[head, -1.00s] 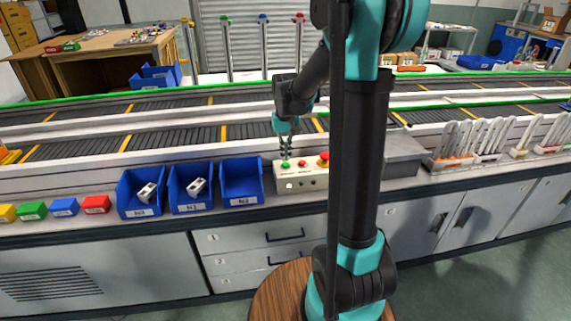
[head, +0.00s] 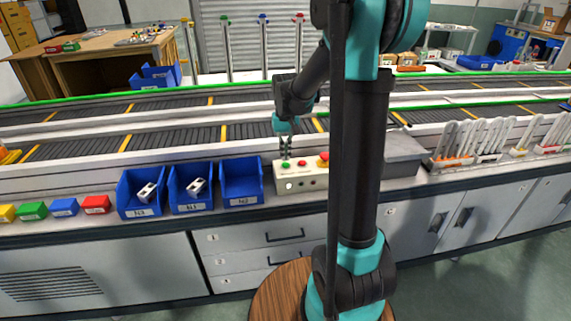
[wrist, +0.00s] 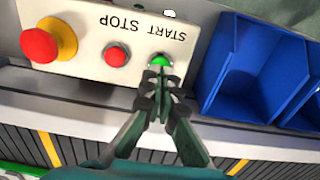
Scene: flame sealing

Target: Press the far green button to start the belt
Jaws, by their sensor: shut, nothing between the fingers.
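The control box (head: 300,181) is a pale box on the bench in front of the conveyor belt (head: 170,134). In the wrist view its face (wrist: 95,18) reads START STOP. The green button (wrist: 160,62) sits by START, with a smaller red button (wrist: 116,56) beside it and a large red knob on a yellow base (wrist: 42,46) at the far end. My gripper (wrist: 158,72) is shut and empty, pointing down with its fingertips at the green button and partly covering it. In the head view my gripper (head: 286,156) is right over the green button (head: 286,166). I cannot tell whether the fingertips touch it.
Blue bins (head: 241,182) stand close left of the control box, and two of them hold white parts. A grey box (head: 403,152) and racks of white tools (head: 470,142) stand to the right. Small coloured blocks (head: 64,206) lie at the far left.

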